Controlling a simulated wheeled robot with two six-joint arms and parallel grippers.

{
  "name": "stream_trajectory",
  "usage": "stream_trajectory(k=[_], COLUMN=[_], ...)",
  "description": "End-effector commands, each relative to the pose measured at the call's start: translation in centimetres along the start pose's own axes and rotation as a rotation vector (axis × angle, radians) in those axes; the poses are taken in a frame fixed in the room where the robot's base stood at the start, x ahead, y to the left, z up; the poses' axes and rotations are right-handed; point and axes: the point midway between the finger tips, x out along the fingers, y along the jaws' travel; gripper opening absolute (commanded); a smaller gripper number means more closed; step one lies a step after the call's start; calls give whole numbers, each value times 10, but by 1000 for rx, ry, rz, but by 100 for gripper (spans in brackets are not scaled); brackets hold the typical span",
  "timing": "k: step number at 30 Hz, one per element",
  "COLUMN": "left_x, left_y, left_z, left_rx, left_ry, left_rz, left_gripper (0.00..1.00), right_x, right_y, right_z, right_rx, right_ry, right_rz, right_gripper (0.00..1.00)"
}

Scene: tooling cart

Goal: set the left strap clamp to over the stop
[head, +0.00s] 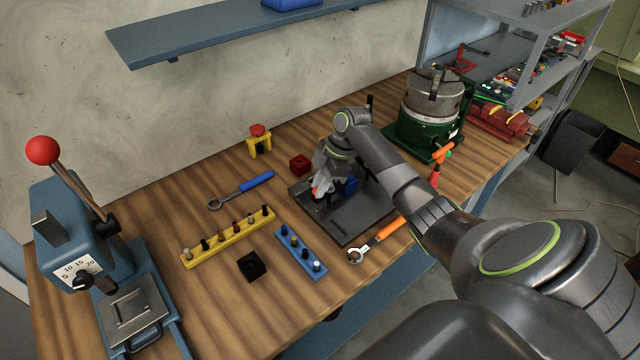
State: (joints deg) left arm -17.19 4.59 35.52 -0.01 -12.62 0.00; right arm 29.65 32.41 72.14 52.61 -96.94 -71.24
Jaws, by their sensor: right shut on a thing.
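My right gripper (318,191) reaches down over the left part of a dark fixture plate (352,226) on the wooden bench. It is shut on a small part there, which I take to be the left strap clamp; the fingers and wrist hide most of it. A blue block (351,184) stands on the plate just right of the gripper, partly behind my arm. I cannot make out the stop or how the clamp sits relative to it. My left gripper is not in view.
A yellow rack (228,238) and a blue rack (301,252) of pegs lie left of the plate, with a black block (251,265). Wrenches with blue (257,180) and orange (390,228) handles flank it. A blue press (75,240) stands left, a green rotary unit (428,125) right.

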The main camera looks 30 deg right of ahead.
Motion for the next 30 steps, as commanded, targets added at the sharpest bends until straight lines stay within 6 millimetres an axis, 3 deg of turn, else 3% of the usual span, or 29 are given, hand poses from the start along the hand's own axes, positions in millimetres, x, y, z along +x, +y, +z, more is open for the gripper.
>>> stream_trajectory(k=[2,3,8,20,23,30], left_x=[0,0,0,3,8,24], left_y=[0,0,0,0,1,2], left_z=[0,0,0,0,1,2], left_rx=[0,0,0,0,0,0], left_ry=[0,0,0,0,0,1], left_rz=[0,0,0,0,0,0], left_gripper=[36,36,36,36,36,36], right_x=[0,0,0,-9,-24,-82], right_y=[0,0,0,1,1,1], right_z=[0,0,0,1,1,2], right_rx=[0,0,1,0,-1,-1], right_ry=[-1,-1,-1,-1,-2,-4], right_rz=[1,1,1,3,5,7], right_gripper=[0,22,41,41,41,41])
